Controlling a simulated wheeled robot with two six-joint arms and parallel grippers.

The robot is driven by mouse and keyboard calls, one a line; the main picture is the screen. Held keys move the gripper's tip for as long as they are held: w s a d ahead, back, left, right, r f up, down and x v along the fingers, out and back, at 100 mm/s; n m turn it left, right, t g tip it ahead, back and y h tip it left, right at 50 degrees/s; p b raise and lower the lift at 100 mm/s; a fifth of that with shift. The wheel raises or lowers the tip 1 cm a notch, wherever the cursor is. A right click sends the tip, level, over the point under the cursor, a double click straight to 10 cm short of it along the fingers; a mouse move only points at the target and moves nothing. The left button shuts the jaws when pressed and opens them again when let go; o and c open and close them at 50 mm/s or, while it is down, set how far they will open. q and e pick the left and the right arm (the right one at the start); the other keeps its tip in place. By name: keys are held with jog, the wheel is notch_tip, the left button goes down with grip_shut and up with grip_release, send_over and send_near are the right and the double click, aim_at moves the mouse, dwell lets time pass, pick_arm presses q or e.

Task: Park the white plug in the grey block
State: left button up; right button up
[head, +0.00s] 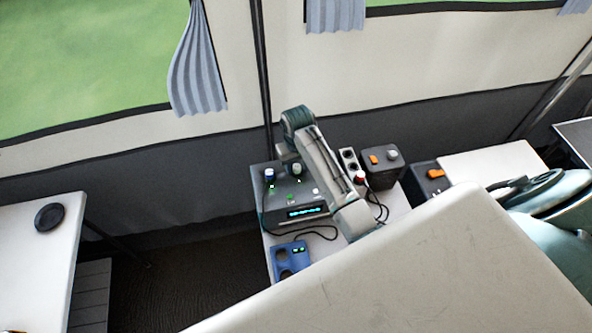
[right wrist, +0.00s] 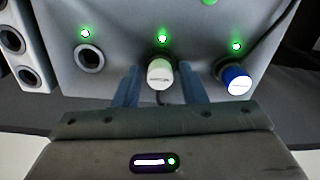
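The white plug (right wrist: 159,73) sits in the middle socket of a dark grey panel (right wrist: 118,63); the plug also shows in the head view (head: 297,168). My right gripper (right wrist: 158,88) is open, with one finger on each side of the white plug and a small gap at both sides. In the head view my right gripper (head: 289,160) reaches down over the panel. A pale grey block with round holes (head: 348,159) stands right of the panel; part of it shows at the left edge of the right wrist view (right wrist: 33,42). My left gripper is out of view.
A blue plug (right wrist: 235,81) sits beside the white one; the panel's other socket (right wrist: 89,56) is empty. A red plug (head: 360,177) is at the grey block. A dark box with an orange switch (head: 382,168) and a blue holder (head: 291,259) stand nearby. Cables lie around.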

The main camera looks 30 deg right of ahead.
aim_at(297, 166)
jog(key=c, duration=0.7)
jog(key=shift+r, duration=0.2)
jog(key=shift+r+p, duration=0.45)
jog(key=shift+r, duration=0.35)
jog(key=shift+r, duration=0.3)
jog(key=shift+r, duration=0.4)
jog(key=shift+r, duration=0.15)
